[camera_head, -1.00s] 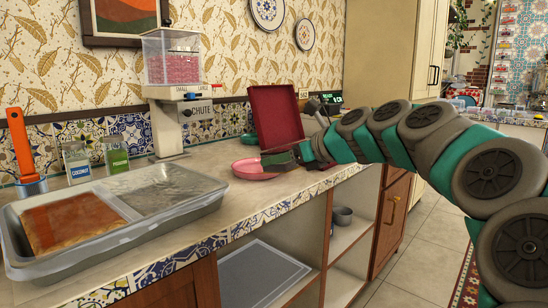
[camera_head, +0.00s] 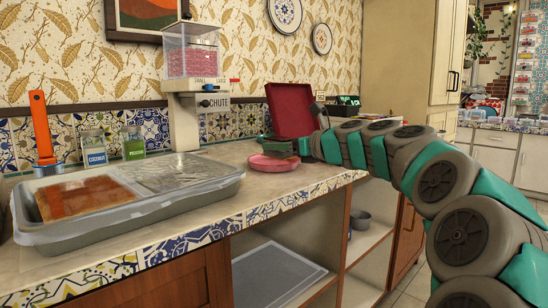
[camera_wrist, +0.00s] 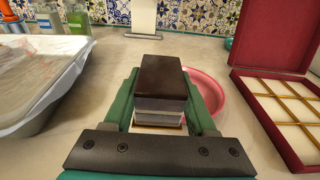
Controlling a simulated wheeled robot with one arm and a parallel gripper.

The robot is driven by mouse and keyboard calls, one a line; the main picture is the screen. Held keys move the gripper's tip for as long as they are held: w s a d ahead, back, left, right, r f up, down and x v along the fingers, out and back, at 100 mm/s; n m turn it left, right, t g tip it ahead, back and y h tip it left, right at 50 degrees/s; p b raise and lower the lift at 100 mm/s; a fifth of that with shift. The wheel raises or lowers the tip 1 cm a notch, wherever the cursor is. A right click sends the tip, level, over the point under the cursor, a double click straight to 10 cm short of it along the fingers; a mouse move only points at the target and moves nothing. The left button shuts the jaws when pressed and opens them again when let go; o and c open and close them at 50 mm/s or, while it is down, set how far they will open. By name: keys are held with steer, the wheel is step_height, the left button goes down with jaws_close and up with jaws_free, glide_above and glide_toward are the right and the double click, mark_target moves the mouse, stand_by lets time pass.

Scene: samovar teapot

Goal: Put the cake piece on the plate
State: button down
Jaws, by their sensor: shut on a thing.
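The pink plate (camera_head: 270,163) lies on the counter. It also shows in the wrist view (camera_wrist: 213,92), partly hidden behind my gripper. My gripper (camera_wrist: 160,108) is shut on a block with a dark brown top and paler sides, which I take to be the cake piece (camera_wrist: 160,80). The block sits between the two green fingers. In the head view my gripper (camera_head: 284,147) is just over the plate. In the wrist view the block overlaps the plate's left part; I cannot tell whether they touch.
An open dark red box (camera_head: 290,109) with a divided interior stands behind the plate. A grey tray (camera_head: 130,215) holding an orange-brown slab is at left, with jars (camera_head: 93,148) behind it. A dispenser (camera_head: 186,125) stands at the wall. Counter between tray and plate is clear.

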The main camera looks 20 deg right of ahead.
steer(key=w, duration=0.3)
steer(key=w+d, duration=0.1)
steer(key=w, duration=0.1)
steer(key=w+d, duration=0.1)
steer(key=w, duration=0.2)
steer(key=shift+w+d+f, duration=0.15)
steer(key=shift+w+f, duration=0.15)
steer(key=shift+f, duration=0.1)
step_height(320, 180, down, 4)
steer(key=shift+r+b, duration=0.2)
steer(key=shift+b, duration=0.75)
steer(key=shift+c, duration=1)
jaws_free()
steer(key=shift+f, duration=0.1)
steer(key=shift+s+d+r, duration=0.1)
steer(key=shift+s+r, duration=0.1)
steer(key=shift+s, duration=0.15)
steer(key=p+v, duration=0.1)
steer(key=v, duration=1)
steer(key=shift+s, duration=0.2)
